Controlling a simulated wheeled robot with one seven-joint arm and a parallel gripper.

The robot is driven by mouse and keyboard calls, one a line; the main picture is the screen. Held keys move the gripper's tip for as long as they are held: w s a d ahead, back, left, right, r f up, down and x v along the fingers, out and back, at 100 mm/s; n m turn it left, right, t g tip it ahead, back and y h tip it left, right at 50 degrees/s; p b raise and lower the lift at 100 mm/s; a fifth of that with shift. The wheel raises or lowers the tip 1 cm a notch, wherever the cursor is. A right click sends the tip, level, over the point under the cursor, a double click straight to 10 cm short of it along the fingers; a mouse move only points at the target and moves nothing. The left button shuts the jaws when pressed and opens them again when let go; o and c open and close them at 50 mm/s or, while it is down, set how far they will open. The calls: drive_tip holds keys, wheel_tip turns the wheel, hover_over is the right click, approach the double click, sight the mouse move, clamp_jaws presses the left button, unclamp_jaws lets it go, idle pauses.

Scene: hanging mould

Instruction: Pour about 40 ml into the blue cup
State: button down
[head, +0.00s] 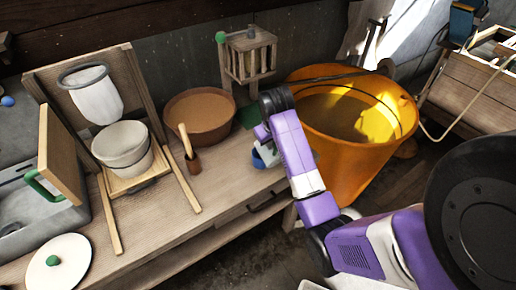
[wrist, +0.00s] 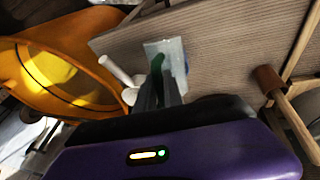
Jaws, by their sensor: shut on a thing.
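The blue cup (head: 262,157) stands near the right end of the wooden bench, partly hidden by my arm. A bit of blue (wrist: 187,58) in the wrist view shows behind a pale, translucent vessel (wrist: 166,50). My gripper (wrist: 160,92) is shut on the green handle (wrist: 157,64) of that vessel. The vessel is close to the blue cup; I cannot tell whether they touch. Its contents and any liquid in the cup are hidden. In the head view my arm covers most of the gripper.
A large orange bucket (head: 345,175) stands right of the bench (head: 225,205). A white object (wrist: 128,94) lies beside the gripper.

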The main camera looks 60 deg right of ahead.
drive_tip(key=shift+s+a+r, duration=0.1)
drive_tip(key=shift+s+a, duration=0.05)
drive_tip(key=shift+s+a+r, duration=0.15)
drive_tip(key=shift+s+a, duration=0.2)
drive_tip(key=shift+s, duration=0.2)
idle(0.6)
drive_tip(key=shift+w+d+r+g+y, duration=0.15)
drive_tip(key=shift+w+r+g+y, duration=0.2)
drive_tip(key=shift+g, duration=0.35)
idle(0.7)
drive_tip(key=shift+s, duration=0.1)
